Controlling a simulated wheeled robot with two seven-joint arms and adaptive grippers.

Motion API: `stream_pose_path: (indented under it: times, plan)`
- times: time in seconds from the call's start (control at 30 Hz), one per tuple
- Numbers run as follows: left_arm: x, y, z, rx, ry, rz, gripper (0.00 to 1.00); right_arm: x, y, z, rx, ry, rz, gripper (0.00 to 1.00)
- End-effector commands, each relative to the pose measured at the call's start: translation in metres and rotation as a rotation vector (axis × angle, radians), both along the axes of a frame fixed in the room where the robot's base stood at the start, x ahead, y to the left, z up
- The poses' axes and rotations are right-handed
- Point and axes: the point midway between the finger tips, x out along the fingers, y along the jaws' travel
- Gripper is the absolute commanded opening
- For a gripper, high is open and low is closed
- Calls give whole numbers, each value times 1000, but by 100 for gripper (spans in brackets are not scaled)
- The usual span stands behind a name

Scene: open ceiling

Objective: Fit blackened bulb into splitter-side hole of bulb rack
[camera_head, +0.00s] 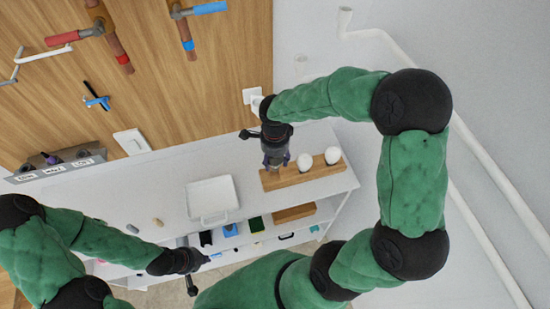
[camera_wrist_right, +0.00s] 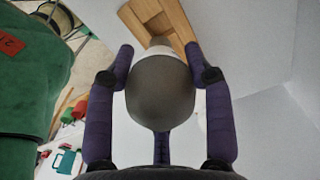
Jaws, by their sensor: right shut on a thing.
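The wooden bulb rack (camera_head: 318,172) lies on the white counter. Two white bulbs stand in it, one in the middle (camera_head: 304,162) and one at the right end (camera_head: 333,156). My right gripper (camera_head: 275,162) points down at the rack's left end. In the right wrist view its purple fingers are shut on a dark grey bulb (camera_wrist_right: 160,95) with a pale top end. Part of the wooden rack (camera_wrist_right: 160,22) shows behind that bulb. The head view hides the held bulb and the left hole. My left gripper (camera_head: 201,270) is low by the counter's front; its fingers are unclear.
A white tray (camera_head: 212,198) stands on the counter left of the rack. A labelled grey box (camera_head: 60,172) is at the far left. Tools hang on the wooden wall panel (camera_head: 150,90). Shelves below the counter hold several small items. Counter between tray and rack is clear.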

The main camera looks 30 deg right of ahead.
Motion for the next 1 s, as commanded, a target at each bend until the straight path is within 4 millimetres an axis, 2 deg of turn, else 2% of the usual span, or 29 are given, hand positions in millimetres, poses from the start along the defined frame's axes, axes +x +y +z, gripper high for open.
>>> stream_pose_path:
  times: [0.1, 0.4, 1.0]
  plan:
    - [0, 0, -14, 0, 0, 0, 0, 0, 0, -14, 0, -1, -1, 20]
    - [0, 0, -35, 0, 0, 0, 0, 0, 0, -36, 0, -1, -1, 20]
    - [0, 0, -38, 0, 0, 0, 0, 0, 0, -39, 0, -1, -1, 20]
